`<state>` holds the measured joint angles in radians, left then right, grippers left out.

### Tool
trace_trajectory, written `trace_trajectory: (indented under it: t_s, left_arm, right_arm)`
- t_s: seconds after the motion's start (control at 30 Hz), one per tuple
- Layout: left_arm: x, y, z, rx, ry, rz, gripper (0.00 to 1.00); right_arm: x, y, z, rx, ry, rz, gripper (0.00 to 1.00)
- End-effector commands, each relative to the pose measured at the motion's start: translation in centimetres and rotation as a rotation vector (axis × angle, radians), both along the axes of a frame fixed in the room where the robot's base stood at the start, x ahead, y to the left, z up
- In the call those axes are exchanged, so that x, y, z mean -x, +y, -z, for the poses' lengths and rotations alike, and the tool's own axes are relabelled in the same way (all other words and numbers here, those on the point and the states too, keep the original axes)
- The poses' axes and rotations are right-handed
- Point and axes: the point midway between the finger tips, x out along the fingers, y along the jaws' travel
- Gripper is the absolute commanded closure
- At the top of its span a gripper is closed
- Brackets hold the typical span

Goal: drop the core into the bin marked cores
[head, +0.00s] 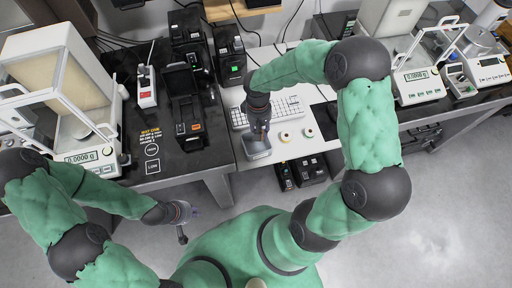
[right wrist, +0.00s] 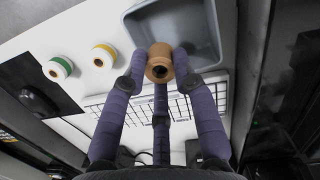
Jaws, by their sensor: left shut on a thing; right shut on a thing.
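The core (right wrist: 159,65) is a short brown hollow cylinder. My right gripper (right wrist: 160,72) is shut on it, with purple-grey fingers around it. The grey bin (right wrist: 205,25) lies beyond and under the core in the right wrist view; the core overlaps its near edge there. In the head view the bin (head: 257,154) stands on the white table, with my right gripper (head: 260,130) above it; the core cannot be made out there. No marking on the bin is readable. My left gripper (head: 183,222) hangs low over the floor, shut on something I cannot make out.
Two rolls, one with a green ring (right wrist: 58,69) and one with a yellow ring (right wrist: 103,55), stand beside the bin. A white keyboard (head: 283,108) lies behind it. A balance (head: 62,90) stands on the black left table, another (head: 418,80) at right. The floor in front is clear.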

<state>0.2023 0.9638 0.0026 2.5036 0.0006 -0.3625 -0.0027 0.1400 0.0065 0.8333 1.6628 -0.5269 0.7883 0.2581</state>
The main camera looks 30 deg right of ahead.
Motion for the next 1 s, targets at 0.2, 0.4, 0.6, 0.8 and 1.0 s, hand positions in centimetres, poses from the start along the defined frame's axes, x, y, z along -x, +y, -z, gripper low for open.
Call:
trace_trajectory:
  t_s: [0.2, 0.4, 0.6, 0.8, 1.0]
  left_arm:
    - [0.0, 0.0, 1.8, 0.0, 0.0, 0.0, 1.0]
    - [0.0, 0.0, 1.9, 0.0, 0.0, 0.0, 1.0]
    - [0.0, 0.0, 1.8, 0.0, -0.001, 0.0, 1.0]
    - [0.0, 0.0, 1.9, 0.0, -0.001, 0.0, 1.0]
    - [0.0, 0.0, 1.9, 0.0, -0.001, 0.0, 1.0]
  right_arm:
    - [0.0, 0.0, 2.3, 0.0, 0.0, 0.0, 0.86]
    - [0.0, 0.0, 2.5, 0.0, 0.0, 0.0, 0.86]
    - [0.0, 0.0, 2.4, 0.0, 0.0, 0.0, 0.52]
    - [0.0, 0.0, 2.4, 0.0, 0.0, 0.0, 0.44]
    - [0.0, 0.0, 2.3, 0.0, -0.001, 0.001, 0.44]
